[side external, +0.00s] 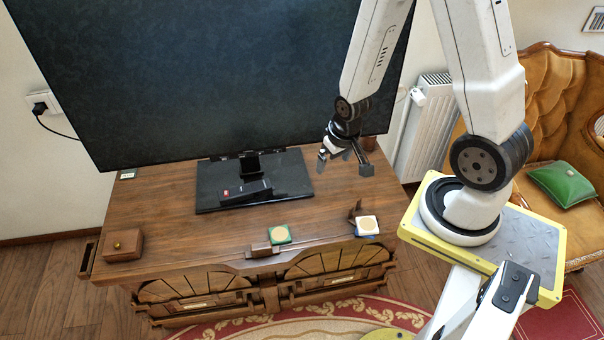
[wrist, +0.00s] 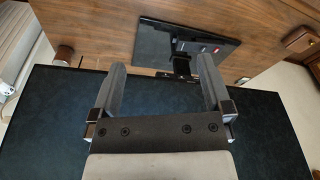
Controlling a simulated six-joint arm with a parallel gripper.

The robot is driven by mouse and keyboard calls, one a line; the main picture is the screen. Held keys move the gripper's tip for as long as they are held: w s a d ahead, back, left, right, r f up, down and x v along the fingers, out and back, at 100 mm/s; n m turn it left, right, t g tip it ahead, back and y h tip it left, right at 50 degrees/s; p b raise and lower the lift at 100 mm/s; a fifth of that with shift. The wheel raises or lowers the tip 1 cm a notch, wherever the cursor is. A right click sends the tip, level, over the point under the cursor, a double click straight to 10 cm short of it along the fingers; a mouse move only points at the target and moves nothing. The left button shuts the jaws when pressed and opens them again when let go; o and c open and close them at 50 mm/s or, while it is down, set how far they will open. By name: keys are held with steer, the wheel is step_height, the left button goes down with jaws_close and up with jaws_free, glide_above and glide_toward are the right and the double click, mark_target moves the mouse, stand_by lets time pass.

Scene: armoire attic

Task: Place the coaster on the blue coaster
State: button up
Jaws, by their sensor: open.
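A green square coaster (side external: 280,234) with a tan round centre lies near the front edge of the wooden cabinet top in the side view. To its right lies a white square coaster (side external: 367,224) with a tan centre. Blue shows along its lower edge; I cannot tell whether this is its own rim or a blue coaster under it. My gripper (side external: 344,163) is open and empty, above the right part of the cabinet, behind the white coaster and apart from both. In the wrist view my open gripper (wrist: 161,66) has nothing between its fingers, and no coaster shows.
A large television (side external: 220,80) stands at the back on a black base (side external: 210,198), with a dark remote-like object (side external: 246,192) on it. A wooden box (side external: 123,245) is at the left. A small brown object (side external: 354,211) stands beside the white coaster. The cabinet's middle left is clear.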

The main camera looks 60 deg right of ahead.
steer(key=a+r+n, duration=0.4)
steer(key=a+r, duration=0.4)
steer(key=r, duration=0.2)
steer(key=shift+r+y, duration=0.25)
steer(key=shift+y, duration=0.05)
